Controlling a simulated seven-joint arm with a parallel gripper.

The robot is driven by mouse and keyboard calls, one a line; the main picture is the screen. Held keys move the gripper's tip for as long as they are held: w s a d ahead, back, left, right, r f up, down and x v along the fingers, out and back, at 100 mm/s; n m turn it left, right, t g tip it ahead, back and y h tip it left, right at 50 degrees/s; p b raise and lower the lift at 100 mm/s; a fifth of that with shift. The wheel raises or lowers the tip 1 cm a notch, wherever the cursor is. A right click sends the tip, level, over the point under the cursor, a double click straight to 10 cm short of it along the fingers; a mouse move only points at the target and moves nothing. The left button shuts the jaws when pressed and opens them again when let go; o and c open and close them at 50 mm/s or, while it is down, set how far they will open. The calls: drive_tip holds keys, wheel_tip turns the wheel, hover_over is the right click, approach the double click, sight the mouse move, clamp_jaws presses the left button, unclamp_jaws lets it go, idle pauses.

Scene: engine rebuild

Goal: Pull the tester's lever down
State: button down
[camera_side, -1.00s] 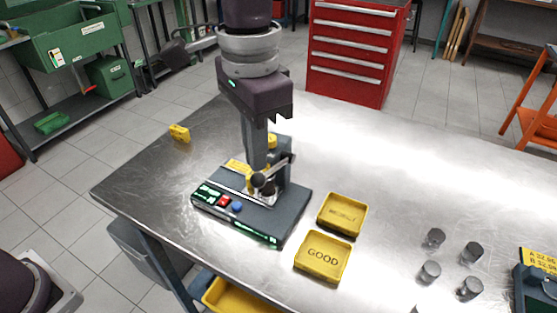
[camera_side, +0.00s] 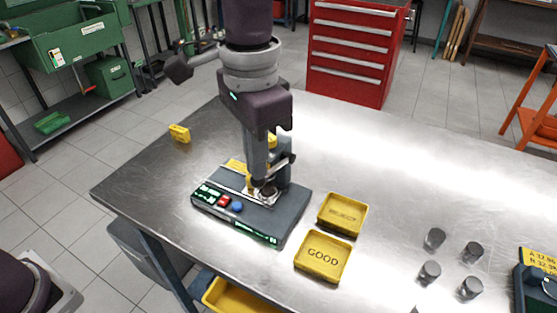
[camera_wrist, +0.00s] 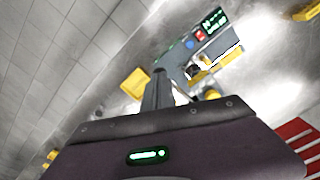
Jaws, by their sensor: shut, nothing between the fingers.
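The tester (camera_side: 275,222) is a dark grey base with a lit display, a red and a blue button, and a small upright press on the steel table. Its metal lever (camera_side: 284,161) shows beside the press column; the lever's dark knob is largely hidden behind my fingers. My gripper (camera_side: 257,178) is shut and empty, pointing down at the front of the press, close to the lever's knob; whether it touches is unclear. In the wrist view the shut fingers (camera_wrist: 158,92) reach toward the tester (camera_wrist: 180,62), and the lever is hard to make out.
Two yellow trays, REJECT (camera_side: 343,214) and GOOD (camera_side: 322,257), stand just right of the tester. Several grey cylinders (camera_side: 434,238) stand farther right. A small yellow block (camera_side: 180,133) lies at the table's back left. The table behind the trays is clear.

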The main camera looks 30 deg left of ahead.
sight(256, 186)
drive_tip(key=shift+f, duration=0.7)
drive_tip(key=shift+s+f, duration=0.2)
drive_tip(key=shift+f, duration=0.6)
drive_tip(key=shift+s+f, duration=0.15)
drive_tip(key=shift+f, duration=0.8)
